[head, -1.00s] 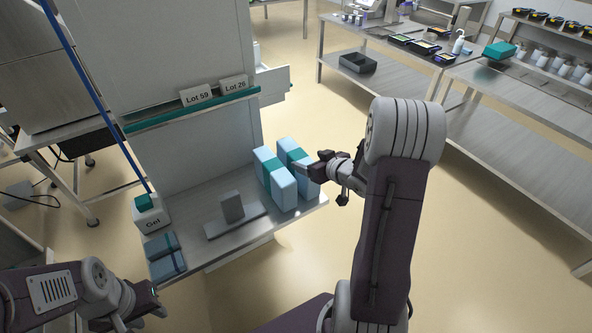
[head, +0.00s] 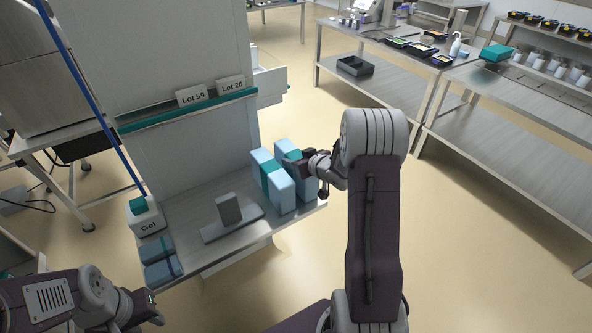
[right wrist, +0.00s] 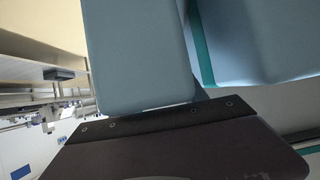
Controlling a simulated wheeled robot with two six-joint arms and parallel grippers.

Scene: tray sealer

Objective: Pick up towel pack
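Two tall light-blue packs with teal bands, which look like towel packs, stand side by side on the steel shelf: a left pack (head: 284,196) and a right pack (head: 312,187). My right gripper (head: 293,166) is at the upper part of the right pack and covers some of it. In the right wrist view, a plain blue face (right wrist: 140,55) rises close above the dark gripper edge, and a teal-banded pack (right wrist: 265,40) is at the right. The fingertips are hidden, so the grip is unclear. My left gripper (head: 150,306) is low at the left, away from the packs; its opening is unclear.
A label rail (head: 190,110) runs above. Open floor lies right of the shelf, before steel tables (head: 480,80).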

